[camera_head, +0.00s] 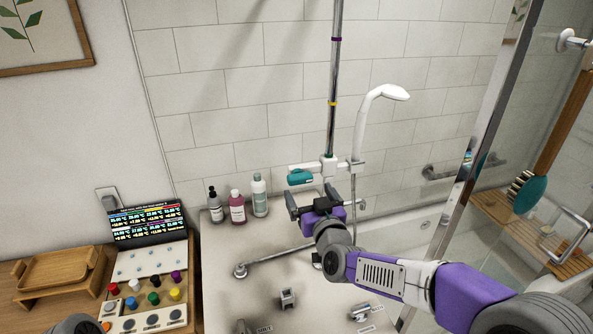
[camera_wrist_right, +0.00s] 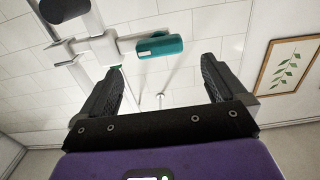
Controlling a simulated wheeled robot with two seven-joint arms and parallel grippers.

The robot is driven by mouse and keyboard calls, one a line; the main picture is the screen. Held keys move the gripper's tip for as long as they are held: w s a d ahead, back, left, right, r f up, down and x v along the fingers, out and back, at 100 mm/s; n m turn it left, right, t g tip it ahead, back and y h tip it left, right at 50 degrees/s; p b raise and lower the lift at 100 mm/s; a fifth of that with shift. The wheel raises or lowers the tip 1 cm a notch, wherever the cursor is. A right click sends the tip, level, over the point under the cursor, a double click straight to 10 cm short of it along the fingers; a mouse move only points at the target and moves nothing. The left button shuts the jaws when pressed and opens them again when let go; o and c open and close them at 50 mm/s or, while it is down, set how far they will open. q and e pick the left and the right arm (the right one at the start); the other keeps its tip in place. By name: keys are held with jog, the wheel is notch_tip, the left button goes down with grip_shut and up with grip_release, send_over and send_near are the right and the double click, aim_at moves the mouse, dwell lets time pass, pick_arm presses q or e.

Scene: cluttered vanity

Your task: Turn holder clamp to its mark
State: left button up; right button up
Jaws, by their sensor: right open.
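The holder clamp (camera_head: 328,167) is a white fitting on the upright chrome riser bar (camera_head: 333,75), with a teal handle (camera_head: 299,177) sticking out to its left. A white hand shower (camera_head: 370,112) rises from its right side. My right gripper (camera_head: 312,202) is open and empty just below the clamp and handle. In the right wrist view the clamp (camera_wrist_right: 76,50) is at upper left. The teal handle (camera_wrist_right: 163,46) lies beyond the gap between the open fingers (camera_wrist_right: 160,85), apart from both. My left gripper is out of view.
The bar carries purple (camera_head: 336,39), yellow (camera_head: 332,103) and green bands. Several bottles (camera_head: 237,206) stand left of my gripper. A glass screen edge (camera_head: 480,130) rises at right. A display (camera_head: 147,224) and coloured knobs (camera_head: 154,298) are at lower left.

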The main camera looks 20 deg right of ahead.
aim_at(302, 180)
jog(key=shift+w, duration=0.8)
jog(key=shift+w+a+p, duration=0.1)
jog(key=shift+w+p, duration=0.65)
jog(key=shift+w, duration=1.7)
jog(key=shift+c, duration=0.3)
jog(key=c, duration=0.9)
